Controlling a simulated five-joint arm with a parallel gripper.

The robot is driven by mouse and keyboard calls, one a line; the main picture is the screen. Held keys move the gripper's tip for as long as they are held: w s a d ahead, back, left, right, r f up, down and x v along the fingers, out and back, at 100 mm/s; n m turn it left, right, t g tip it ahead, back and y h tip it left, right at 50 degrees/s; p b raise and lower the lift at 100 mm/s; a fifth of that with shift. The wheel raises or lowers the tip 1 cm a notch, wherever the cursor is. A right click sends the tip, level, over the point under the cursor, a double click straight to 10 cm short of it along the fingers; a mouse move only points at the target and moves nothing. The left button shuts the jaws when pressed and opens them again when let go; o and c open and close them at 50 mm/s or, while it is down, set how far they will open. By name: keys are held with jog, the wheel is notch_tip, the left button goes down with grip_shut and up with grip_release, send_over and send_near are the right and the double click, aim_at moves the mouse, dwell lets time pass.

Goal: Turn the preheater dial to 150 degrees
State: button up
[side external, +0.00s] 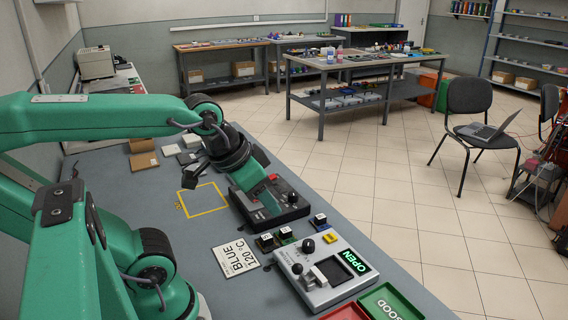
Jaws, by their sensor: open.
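A dark box-shaped unit (292,213) with a red part on top stands on the grey bench. A grey unit (318,294) in front of it has a black knob (308,245), a dark screen and a lit green "OPEN" sign. No label tells me which one is the preheater, and no dial number is readable. My gripper (268,203) points down at the dark unit and hides part of its top. Its fingertips are dark against the dark unit, so I cannot tell whether they touch it or a dial there.
Several small blocks (285,235) sit between the units. A red tray (345,313) and a green "GOOD" tray (391,302) are at the front. A yellow outlined square (204,211) on the bench is empty.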

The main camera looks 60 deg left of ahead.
jog(key=shift+o, duration=0.4)
jog(key=shift+w, duration=0.1)
jog(key=w+a+n+g, duration=0.3)
jog(key=w+a+n, duration=0.6)
jog(key=w, duration=0.4)
jog(key=w+a+f+n, duration=0.2)
jog(key=a+f, duration=0.1)
jog(key=a, duration=0.2)
jog(key=w+a+f+n+g, duration=0.1)
jog(key=w+a+f+n, duration=0.1)
jog(key=w+a+f, duration=0.1)
jog(key=w+a+f+n+g, duration=0.1)
jog(key=w+a+f+n, duration=0.1)
jog(key=a+f, duration=0.3)
jog(key=shift+w+a+f, duration=0.1)
jog(key=shift+w+a, duration=0.05)
jog(key=shift+a, duration=0.35)
jog(key=shift+w+a+f, duration=0.1)
jog(key=shift+w+a, duration=0.05)
jog(key=shift+a, duration=0.35)
jog(key=shift+a+f+n, duration=0.35)
jog(key=shift+a+n, duration=0.05)
